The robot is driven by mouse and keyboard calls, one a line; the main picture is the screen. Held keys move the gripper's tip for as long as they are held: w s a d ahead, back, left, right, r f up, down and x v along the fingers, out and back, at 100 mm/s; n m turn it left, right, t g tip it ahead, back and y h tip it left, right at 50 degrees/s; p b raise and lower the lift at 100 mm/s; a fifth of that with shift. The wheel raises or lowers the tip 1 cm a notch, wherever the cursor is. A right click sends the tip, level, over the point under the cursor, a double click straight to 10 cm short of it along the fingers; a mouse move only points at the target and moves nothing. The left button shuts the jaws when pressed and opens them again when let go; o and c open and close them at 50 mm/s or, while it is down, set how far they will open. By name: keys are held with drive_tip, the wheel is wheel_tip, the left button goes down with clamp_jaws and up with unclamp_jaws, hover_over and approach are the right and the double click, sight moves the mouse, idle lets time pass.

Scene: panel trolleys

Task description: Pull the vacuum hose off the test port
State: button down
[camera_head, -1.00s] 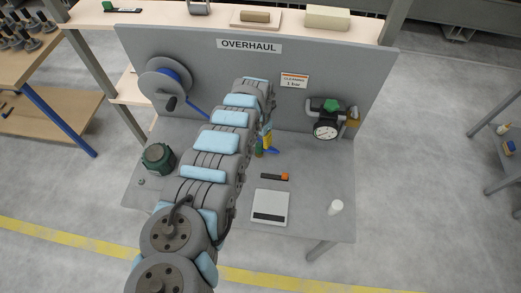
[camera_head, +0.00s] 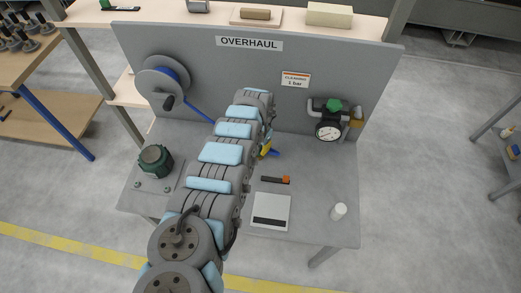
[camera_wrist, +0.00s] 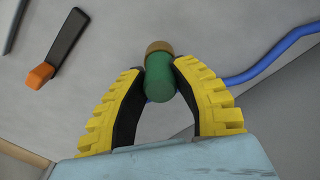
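A blue hose (camera_head: 197,109) runs from the reel on the panel and passes behind my arm; it also shows in the wrist view (camera_wrist: 275,66). A green cylinder with a brown end (camera_wrist: 160,78) sits between the fingertips of my gripper (camera_wrist: 160,72), which look closed against both its sides. The hose appears to pass behind this cylinder; whether they join is hidden. In the head view my arm covers most of the gripper (camera_head: 266,147). A gauge assembly (camera_head: 328,132) with pipe, green part and brass-coloured fitting is on the panel's right. I cannot tell which part is the test port.
A black tool with an orange end (camera_head: 276,180), a flat scale-like box (camera_head: 271,210) and a white bottle (camera_head: 338,211) lie or stand on the bench. A dark green round device (camera_head: 155,160) stands at left. The bench's right side has free room.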

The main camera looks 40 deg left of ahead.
drive_tip(key=shift+r, duration=0.2)
idle(0.5)
drive_tip(key=shift+r+p, duration=1.4)
drive_tip(key=shift+p, duration=0.4)
wheel_tip(320, 180, up, 5)
drive_tip(key=p, duration=0.5)
drive_tip(key=shift+s, duration=0.1)
drive_tip(key=s+p, duration=0.1)
drive_tip(key=p, duration=0.2)
drive_tip(key=shift+s+d+r, duration=0.1)
drive_tip(key=shift+d, duration=0.3)
drive_tip(key=shift+s+p, duration=0.1)
drive_tip(key=shift+p, duration=0.3)
